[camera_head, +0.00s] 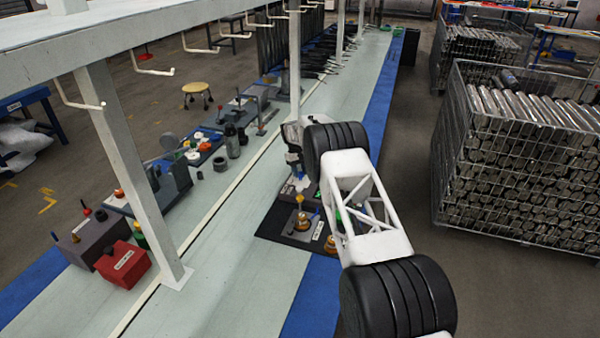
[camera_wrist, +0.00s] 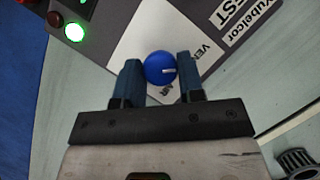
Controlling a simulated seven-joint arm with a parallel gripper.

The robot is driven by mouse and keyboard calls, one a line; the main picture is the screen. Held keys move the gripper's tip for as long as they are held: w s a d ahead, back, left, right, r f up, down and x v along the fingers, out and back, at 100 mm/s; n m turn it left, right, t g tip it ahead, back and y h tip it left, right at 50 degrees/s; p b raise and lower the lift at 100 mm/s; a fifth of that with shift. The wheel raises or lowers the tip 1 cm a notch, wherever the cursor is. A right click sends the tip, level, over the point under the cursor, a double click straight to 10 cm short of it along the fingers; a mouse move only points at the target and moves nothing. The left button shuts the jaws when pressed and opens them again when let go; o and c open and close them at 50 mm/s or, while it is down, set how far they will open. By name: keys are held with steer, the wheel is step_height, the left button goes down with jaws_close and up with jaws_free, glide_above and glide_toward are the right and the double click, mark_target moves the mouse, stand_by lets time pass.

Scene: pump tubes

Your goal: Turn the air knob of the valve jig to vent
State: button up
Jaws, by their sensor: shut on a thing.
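In the wrist view the blue air knob (camera_wrist: 158,64) sits on the white label plate of the valve jig (camera_wrist: 135,32). A short white mark on the knob points to the right in the picture. Lettering starting "VE" shows to the right of the knob, partly behind a finger, and small lettering shows just below it. My gripper (camera_wrist: 159,73) has one finger on each side of the knob and is shut on it. In the head view my arm covers the gripper and the knob.
A lit green lamp (camera_wrist: 74,32) and a red button (camera_wrist: 54,19) are at the jig's upper left. A dark ribbed round part (camera_wrist: 298,162) lies at lower right.

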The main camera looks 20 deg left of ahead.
steer(key=shift+r, duration=0.15)
steer(key=o, duration=0.9)
steer(key=v, duration=0.7)
steer(key=shift+w+r, duration=0.15)
steer(key=shift+r, duration=0.1)
steer(key=shift+a, duration=0.1)
